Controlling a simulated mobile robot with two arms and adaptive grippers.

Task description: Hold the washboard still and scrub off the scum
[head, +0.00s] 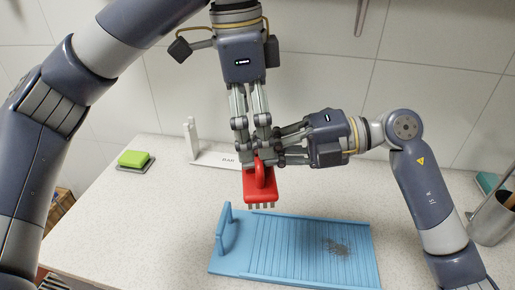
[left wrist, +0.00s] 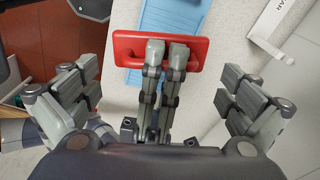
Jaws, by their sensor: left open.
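The blue ribbed washboard (head: 290,250) lies flat on the counter, its upright handle at the left end. A dark patch of scum (head: 336,248) marks its right half. A red brush (head: 258,188) is near the board's back edge, bristles down, apparently raised. My left gripper (head: 252,150) points down at the brush from above; its jaws are spread wide in the left wrist view (left wrist: 155,95). My right gripper (head: 279,150) reaches in from the right, its fingers close together on the brush. The brush (left wrist: 195,52) and part of the washboard (left wrist: 178,14) also show in the left wrist view; the grip is partly hidden.
A white stand marked "BAR" (head: 213,158) is behind, near the wall. A green sponge (head: 133,158) sits on a grey dish at the back left. A metal container (head: 490,220) stands at the right. The counter (head: 130,220) is clear left of the washboard.

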